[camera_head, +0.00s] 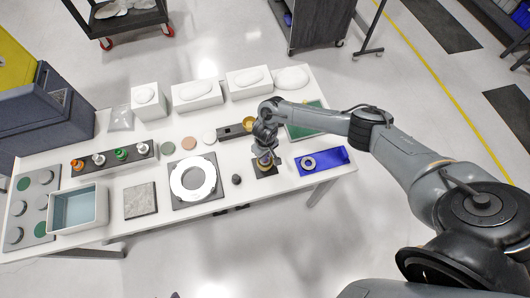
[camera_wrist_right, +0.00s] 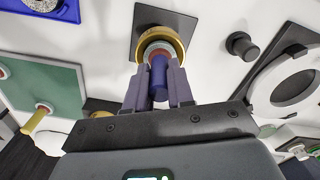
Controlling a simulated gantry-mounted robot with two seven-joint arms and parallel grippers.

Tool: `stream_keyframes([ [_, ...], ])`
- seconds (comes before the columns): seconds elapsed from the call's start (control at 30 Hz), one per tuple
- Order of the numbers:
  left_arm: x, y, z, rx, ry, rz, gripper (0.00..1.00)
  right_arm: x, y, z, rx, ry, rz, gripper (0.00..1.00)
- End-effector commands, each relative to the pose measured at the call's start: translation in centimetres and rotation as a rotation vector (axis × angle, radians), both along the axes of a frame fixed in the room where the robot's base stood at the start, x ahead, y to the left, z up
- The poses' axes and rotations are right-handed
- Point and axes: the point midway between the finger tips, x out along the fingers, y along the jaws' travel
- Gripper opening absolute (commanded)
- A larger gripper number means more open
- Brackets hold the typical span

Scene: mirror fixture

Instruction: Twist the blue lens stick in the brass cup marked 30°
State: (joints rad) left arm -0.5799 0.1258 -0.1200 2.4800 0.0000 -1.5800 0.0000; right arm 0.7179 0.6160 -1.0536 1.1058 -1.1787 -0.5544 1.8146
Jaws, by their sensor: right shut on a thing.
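The blue lens stick (camera_wrist_right: 158,77) shows in the right wrist view, standing between the two fingers of my right gripper (camera_wrist_right: 157,88), which is shut on it. Its far end sits in the brass cup (camera_wrist_right: 174,39), a round gold-rimmed cup with a reddish ring inside. The cup stands on a dark square plate (camera_wrist_right: 143,17). In the head view my right gripper (camera_head: 266,160) is over that plate (camera_head: 263,172) on the white table and mostly covers the cup and stick. No 30° mark is readable. My left gripper is not in view.
A blue tray (camera_head: 340,155) with a grey ring lies right of the plate. A small dark knob (camera_head: 236,179) and a plate with a large white ring (camera_head: 193,180) lie left. A green board (camera_head: 306,130) is behind, beside a dark block (camera_head: 230,132). White boxes line the back.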

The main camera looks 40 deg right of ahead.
Motion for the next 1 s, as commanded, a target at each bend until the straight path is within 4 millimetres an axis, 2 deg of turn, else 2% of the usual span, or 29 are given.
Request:
stream_keyframes([
  [0.57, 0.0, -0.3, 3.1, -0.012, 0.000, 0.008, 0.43, 0.0, 0.0, 0.2, -0.001, 0.000, -0.217, 0.00],
  [0.7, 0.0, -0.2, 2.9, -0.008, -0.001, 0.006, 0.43, -0.1, 0.1, -0.2, 0.002, 0.002, -0.437, 0.00],
  [0.8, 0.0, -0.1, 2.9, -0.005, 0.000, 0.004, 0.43, 0.0, 0.0, -0.2, 0.000, 0.001, -0.524, 0.00],
  [1.0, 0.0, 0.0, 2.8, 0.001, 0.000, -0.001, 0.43, 0.0, -0.1, -0.2, -0.002, 0.000, -0.561, 0.00],
])
